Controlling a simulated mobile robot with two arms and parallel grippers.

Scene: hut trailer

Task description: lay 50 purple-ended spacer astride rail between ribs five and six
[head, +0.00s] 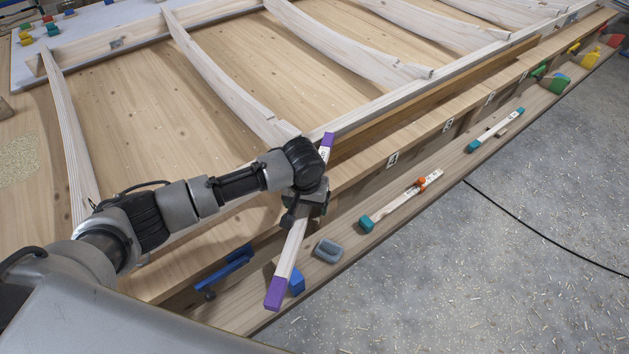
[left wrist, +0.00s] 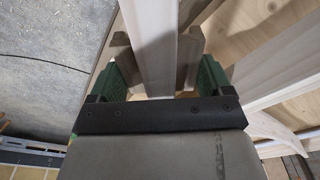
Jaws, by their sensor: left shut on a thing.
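The purple-ended spacer (head: 293,245) is a pale bar with a purple block at each end. My left gripper (head: 310,200) is shut around its middle and holds it slanting over the bench's front edge. The spacer's upper purple end overlaps the pale rail (head: 385,101) in the picture; I cannot tell whether they touch. In the left wrist view the pale bar (left wrist: 152,50) runs between the green finger pads. Curved ribs (head: 215,75) run back from the rail; their numbers are not readable on them. My right gripper is not in view.
Numbered tags (head: 392,159) line the bench edge. Green and yellow pieces lie at the far right.

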